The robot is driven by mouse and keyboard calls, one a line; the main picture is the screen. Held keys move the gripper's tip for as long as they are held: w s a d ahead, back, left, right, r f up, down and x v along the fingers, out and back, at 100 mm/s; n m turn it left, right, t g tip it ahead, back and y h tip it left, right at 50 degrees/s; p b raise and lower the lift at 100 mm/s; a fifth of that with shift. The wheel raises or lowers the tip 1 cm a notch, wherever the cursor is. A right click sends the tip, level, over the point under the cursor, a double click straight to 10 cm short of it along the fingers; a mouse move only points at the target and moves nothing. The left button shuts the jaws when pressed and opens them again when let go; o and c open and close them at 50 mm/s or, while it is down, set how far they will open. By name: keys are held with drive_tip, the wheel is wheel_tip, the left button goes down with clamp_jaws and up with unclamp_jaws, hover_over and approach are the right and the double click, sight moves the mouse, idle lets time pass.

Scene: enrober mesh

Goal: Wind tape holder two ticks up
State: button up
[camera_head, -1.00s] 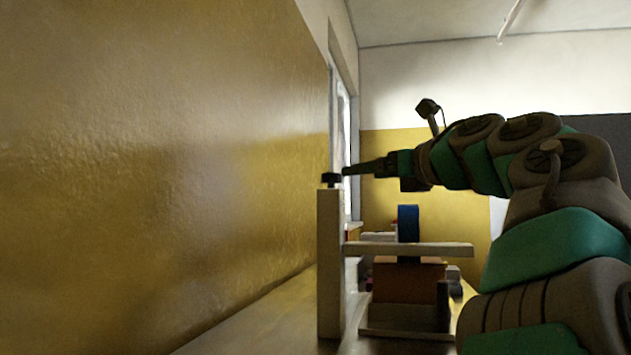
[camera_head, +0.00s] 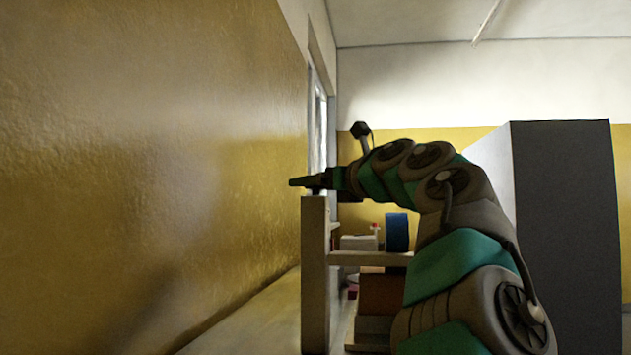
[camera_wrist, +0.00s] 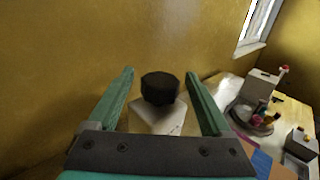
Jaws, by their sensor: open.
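The tape holder has a pale upright post (camera_head: 314,275) with a pale horizontal arm (camera_head: 355,258) to its right. A blue tape roll (camera_head: 396,232) stands at the arm. A black faceted knob (camera_wrist: 160,88) sits on top of the post. My gripper (camera_head: 304,182) is at the post's top in the head view and mostly hides the knob there. In the wrist view, my gripper (camera_wrist: 160,76) is open, with the green fingers on both sides of the knob. Gaps show between each finger and the knob, so they do not touch it.
A yellow wall (camera_head: 150,150) runs close along the left. A dark grey cabinet (camera_head: 565,230) stands at the right. The wrist view shows a bench (camera_wrist: 232,88) with a round tray of small items and a grey box (camera_wrist: 301,145) at the right.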

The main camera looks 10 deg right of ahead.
clamp_jaws()
idle(0.7)
drive_tip(key=shift+n+g+y, duration=0.3)
drive_tip(key=shift+y, duration=0.1)
drive_tip(key=shift+n+g+y+p, duration=0.6)
drive_tip(key=shift+n+g+y, duration=0.3)
drive_tip(key=shift+y, duration=0.4)
drive_tip(key=shift+n+y, duration=0.3)
unclamp_jaws()
